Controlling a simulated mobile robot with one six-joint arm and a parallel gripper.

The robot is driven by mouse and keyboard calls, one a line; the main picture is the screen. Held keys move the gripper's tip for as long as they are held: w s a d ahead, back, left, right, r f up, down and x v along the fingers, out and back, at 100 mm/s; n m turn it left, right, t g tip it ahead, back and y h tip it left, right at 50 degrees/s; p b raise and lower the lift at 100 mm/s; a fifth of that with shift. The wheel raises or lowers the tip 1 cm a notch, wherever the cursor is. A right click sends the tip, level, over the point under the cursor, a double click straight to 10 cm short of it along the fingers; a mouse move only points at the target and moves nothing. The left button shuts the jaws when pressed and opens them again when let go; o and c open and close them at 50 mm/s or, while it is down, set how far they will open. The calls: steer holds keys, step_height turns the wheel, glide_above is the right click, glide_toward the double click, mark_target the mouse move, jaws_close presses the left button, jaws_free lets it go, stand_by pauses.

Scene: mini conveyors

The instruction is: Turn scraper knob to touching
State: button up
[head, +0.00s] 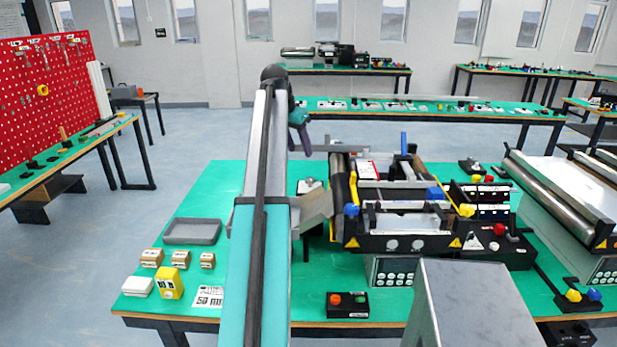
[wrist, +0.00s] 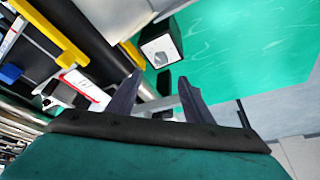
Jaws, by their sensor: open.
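I cannot tell for sure which knob is the scraper knob. On the mini conveyor (head: 400,243), a blue knob (head: 351,209) shows at the front left corner, and a yellow knob (head: 466,210) at the right. A blue part (wrist: 10,73) shows at the left edge in the wrist view. My gripper (head: 304,140) is behind my arm, toward the conveyor's far left end. In the wrist view my gripper (wrist: 160,82) is open, its dark fingers apart with no knob between them. A black box with a white face (wrist: 161,47) lies beyond the fingertips.
A yellow bracket (wrist: 52,30) and a dark roller stand left of the fingers in the wrist view. A grey tray (head: 192,231), small boxes and a button box (head: 347,304) are on the green table. Another conveyor (head: 560,190) stands right.

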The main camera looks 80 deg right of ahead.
mark_target(311, 179)
steer(key=shift+p+x, duration=1.45)
steer(key=shift+x, duration=5.35)
steer(key=c, duration=0.9)
steer(key=shift+a+f, duration=0.15)
steer(key=shift+c, duration=0.7)
steer(key=shift+s, duration=0.15)
steer(key=shift+c, duration=0.2)
